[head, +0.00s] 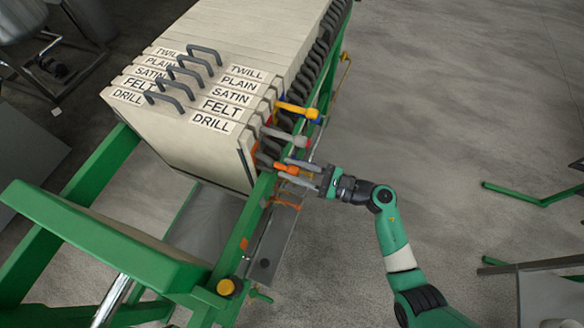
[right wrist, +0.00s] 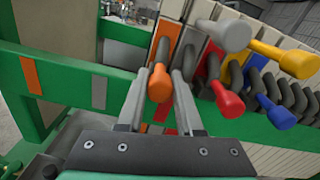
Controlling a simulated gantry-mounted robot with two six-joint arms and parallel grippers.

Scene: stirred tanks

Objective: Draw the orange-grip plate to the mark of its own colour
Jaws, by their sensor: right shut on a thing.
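The orange grip (right wrist: 159,84) sits between the two fingers of my right gripper (right wrist: 161,92), which is shut on it. In the head view the orange grip (head: 287,169) shows at the plate stack's near right side, just beyond my right gripper's fingers (head: 297,178). Its plate has an orange strip (right wrist: 166,29) on its edge and stands at the near end of the stack. The orange mark (right wrist: 31,76) is on the green rail, left of the grip in the wrist view. It also shows in the head view (head: 244,243). My left gripper is out of view.
A grey mark (right wrist: 99,92) lies on the rail between the orange mark and the grip. Grey (right wrist: 230,35), red (right wrist: 229,103), yellow (right wrist: 298,61) and blue (right wrist: 279,116) grips crowd the right side. The rails' near end is clear of plates.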

